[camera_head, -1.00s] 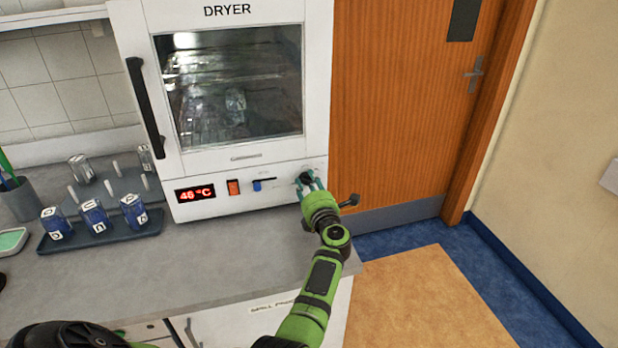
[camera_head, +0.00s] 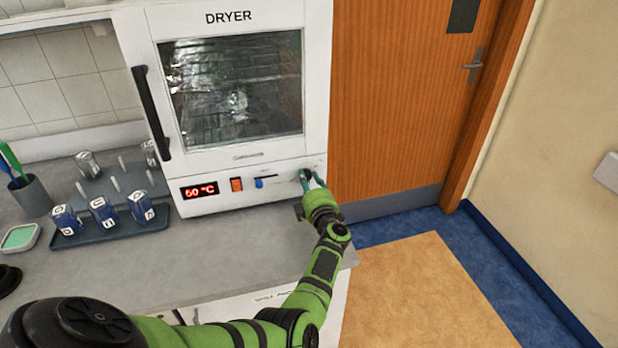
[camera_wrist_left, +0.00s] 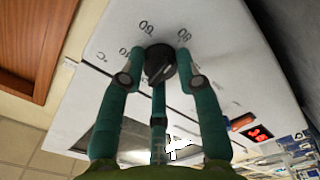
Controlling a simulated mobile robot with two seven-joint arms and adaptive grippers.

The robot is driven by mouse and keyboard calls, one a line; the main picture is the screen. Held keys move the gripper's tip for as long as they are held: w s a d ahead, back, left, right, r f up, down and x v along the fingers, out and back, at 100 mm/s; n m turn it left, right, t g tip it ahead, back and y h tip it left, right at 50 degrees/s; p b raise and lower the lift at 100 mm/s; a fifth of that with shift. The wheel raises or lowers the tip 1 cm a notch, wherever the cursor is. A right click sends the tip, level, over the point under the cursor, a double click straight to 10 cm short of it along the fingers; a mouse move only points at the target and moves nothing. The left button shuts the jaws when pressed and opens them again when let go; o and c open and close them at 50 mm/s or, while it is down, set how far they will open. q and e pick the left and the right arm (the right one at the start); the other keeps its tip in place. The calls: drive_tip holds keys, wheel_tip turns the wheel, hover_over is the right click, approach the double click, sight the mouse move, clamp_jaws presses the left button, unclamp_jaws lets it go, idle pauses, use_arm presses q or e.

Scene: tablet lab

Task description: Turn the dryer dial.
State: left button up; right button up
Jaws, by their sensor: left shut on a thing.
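The white dryer (camera_head: 218,166) stands on the counter with its windowed door shut. Its dial (camera_wrist_left: 160,65) is a black round knob with a pale mark, with temperature figures printed around it in the left wrist view. My left gripper (camera_head: 311,179) is at the right end of the dryer's front panel, its green fingers shut around the dial; the fingers hide most of it in the head view. The red display (camera_head: 200,190) reads 60 °C. My right gripper is not in view.
A dark rack (camera_head: 112,233) with several blue-labelled containers, a pen cup (camera_head: 30,197) and a green-topped dish (camera_head: 20,237) stand on the counter at left. The counter before the dryer is clear.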

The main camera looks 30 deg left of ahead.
use_arm(q)
drive_tip(key=shift+a+r+m, duration=0.25)
drive_tip(key=shift+r+m, duration=0.05)
drive_tip(key=shift+m, duration=0.3)
drive_tip(key=shift+r+p, duration=0.1)
drive_tip(key=shift+p, duration=0.2)
drive_tip(key=o, duration=1)
drive_tip(key=shift+o, duration=0.8)
drive_tip(key=shift+a, duration=0.1)
drive_tip(key=shift+f, duration=0.25)
drive_tip(key=shift+d, duration=0.2)
